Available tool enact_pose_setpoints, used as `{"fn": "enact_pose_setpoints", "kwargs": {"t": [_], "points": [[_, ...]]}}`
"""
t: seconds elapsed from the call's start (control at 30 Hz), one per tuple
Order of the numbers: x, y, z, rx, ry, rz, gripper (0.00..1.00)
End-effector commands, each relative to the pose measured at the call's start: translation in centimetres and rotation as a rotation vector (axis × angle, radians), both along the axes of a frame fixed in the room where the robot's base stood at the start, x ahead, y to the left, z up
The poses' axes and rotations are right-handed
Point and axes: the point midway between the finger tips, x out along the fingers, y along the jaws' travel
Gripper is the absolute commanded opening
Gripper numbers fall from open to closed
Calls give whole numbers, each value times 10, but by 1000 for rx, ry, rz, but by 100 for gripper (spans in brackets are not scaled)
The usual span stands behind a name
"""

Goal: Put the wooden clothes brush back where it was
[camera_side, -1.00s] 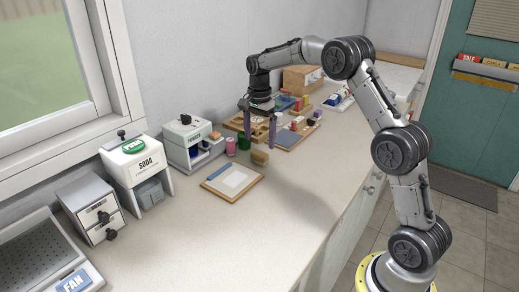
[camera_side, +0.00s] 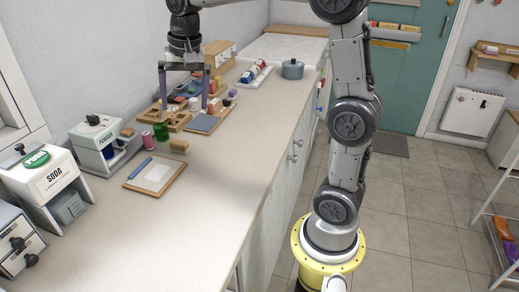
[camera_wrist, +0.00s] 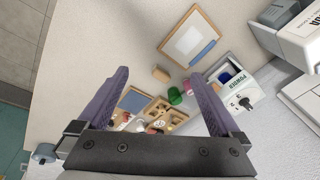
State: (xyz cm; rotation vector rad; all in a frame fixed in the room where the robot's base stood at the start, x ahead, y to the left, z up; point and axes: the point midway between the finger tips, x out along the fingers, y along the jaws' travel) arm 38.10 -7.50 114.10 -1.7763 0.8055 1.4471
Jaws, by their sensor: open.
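A tan, rounded wooden block that looks like the wooden clothes brush (camera_side: 179,146) lies on the counter in the side view, just beyond the framed board (camera_side: 155,175). It also shows in the wrist view (camera_wrist: 161,74), near the upper middle; its bristles cannot be made out. My gripper (camera_side: 184,110) is open and empty, with its two purple fingers pointing down above the wooden organiser tray (camera_side: 178,125). It is above and farther back than the brush. In the wrist view my gripper (camera_wrist: 160,76) has its fingers spread wide, with nothing between them at finger height.
A green cup (camera_side: 161,131) and a pink spool (camera_side: 147,140) stand beside the brush. The powder dispenser (camera_side: 97,140) and soda dispenser (camera_side: 52,182) line the wall. A blue pot (camera_side: 292,68) stands at the back. The front counter strip is clear.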

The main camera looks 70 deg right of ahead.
Motion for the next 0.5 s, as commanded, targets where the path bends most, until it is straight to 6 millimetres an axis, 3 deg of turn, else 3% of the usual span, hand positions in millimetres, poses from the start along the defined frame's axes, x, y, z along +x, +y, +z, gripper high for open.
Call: {"fn": "enact_pose_setpoints", "kwargs": {"t": [0.03, 0.2, 0.4, 0.5], "points": [[-23, 12, 7, -19, -28, 83, 100], [-92, 42, 9, -94, -113, 372, 100], [-167, 65, -15, -196, -201, 688, 100], [-192, 71, -29, -241, -235, 805, 100]]}}
